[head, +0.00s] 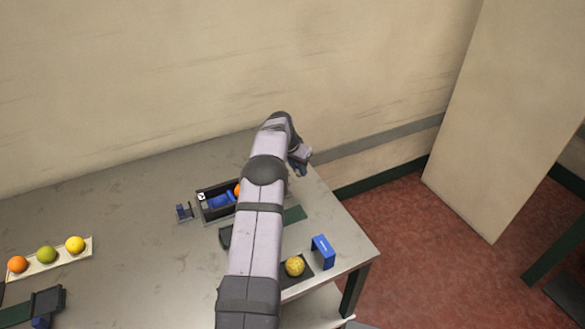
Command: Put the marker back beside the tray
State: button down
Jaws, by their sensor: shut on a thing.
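My gripper (299,168) is at the end of my arm, above the table's back right part, tilted downward. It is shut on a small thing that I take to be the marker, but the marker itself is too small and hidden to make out. A dark open tray (204,212) sits on the table to the left of my arm. Blue things (221,201) and an orange (237,190) show in it; my arm hides its right part. A long pale tray (46,260) at the left holds an orange, a green and a yellow fruit in a row.
A yellow ball (295,266) lies on a dark pad near the front right, beside a blue bracket (322,251). A green strip (294,214) lies right of my arm. A small dark-blue fixture (184,211) stands left of the dark tray. The left back of the table (110,205) is clear.

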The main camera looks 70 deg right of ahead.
jog(key=shift+f, duration=0.2)
jog(key=shift+f+b, duration=1.45)
jog(key=shift+f, duration=1.25)
jog(key=shift+f+b, duration=0.5)
jog(key=shift+f, duration=0.1)
jog(key=c, duration=1.2)
grip_release()
jog(key=shift+r, duration=0.15)
jog(key=shift+r+p, duration=2.05)
jog(key=shift+r, duration=1.85)
